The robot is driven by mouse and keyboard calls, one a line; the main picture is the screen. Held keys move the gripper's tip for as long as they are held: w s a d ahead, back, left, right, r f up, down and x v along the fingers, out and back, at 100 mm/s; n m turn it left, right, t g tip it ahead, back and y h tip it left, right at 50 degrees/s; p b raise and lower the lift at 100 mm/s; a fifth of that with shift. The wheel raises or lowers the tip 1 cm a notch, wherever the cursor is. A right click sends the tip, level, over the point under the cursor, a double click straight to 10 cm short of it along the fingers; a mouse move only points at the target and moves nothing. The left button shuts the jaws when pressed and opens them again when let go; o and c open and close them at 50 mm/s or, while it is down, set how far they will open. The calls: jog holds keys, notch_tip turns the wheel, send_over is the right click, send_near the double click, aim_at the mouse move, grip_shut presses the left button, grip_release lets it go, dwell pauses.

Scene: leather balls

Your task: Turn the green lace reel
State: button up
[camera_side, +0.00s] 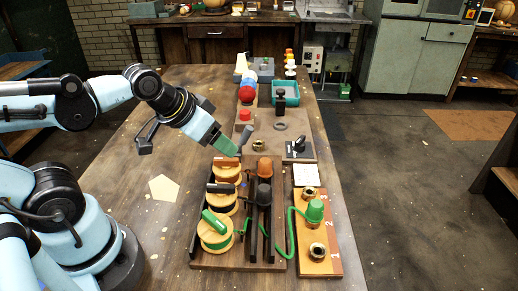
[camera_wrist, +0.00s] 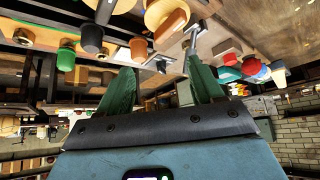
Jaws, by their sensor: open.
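The green lace reel (camera_side: 215,241) lies at the front left of a dark wooden tray, with a green handle (camera_side: 213,221) across its top. A green lace runs from the tray to a green plug (camera_side: 315,211) standing on a numbered wooden board. The plug also shows upside down in the wrist view (camera_wrist: 66,57). My gripper (camera_side: 229,149) is open and empty, above and beyond the tray's far end, apart from the green reel. Its two green fingers stand wide apart in the wrist view (camera_wrist: 160,72). I cannot make out the green reel there.
An orange-brown reel (camera_side: 222,173) and a dark-handled reel (camera_side: 221,198) sit behind the green one. An orange peg (camera_side: 264,168) and a black peg (camera_side: 264,194) stand beside them. A grey lever (camera_side: 245,136) is close to my fingers. A teal bin (camera_side: 286,98) stands farther back.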

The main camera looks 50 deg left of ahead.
aim_at(213, 219)
jog(key=shift+c, duration=0.2)
jog(key=shift+c, duration=1.1)
jog(key=shift+s+n, duration=0.15)
jog(key=shift+n, duration=0.35)
jog(key=shift+c, duration=1)
jog(key=s+n+g, duration=0.1)
jog(key=n, duration=0.2)
jog(key=s+d+n+g+h, duration=0.1)
jog(key=n, duration=0.2)
jog(key=s+d+r+n+g+h, duration=0.1)
jog(key=s+n, duration=0.1)
jog(key=shift+n, duration=0.4)
jog(key=s+d+r+n+g+h, duration=0.25)
jog(key=s+n+g, duration=0.2)
jog(key=n, duration=0.45)
jog(key=shift+t, duration=0.35)
jog(key=shift+d+x, duration=0.2)
jog(key=shift+x, duration=2.6)
jog(key=shift+d+x, duration=0.2)
jog(key=shift+x, duration=2.65)
jog(key=shift+s+r, duration=0.1)
jog(key=shift+s, duration=0.1)
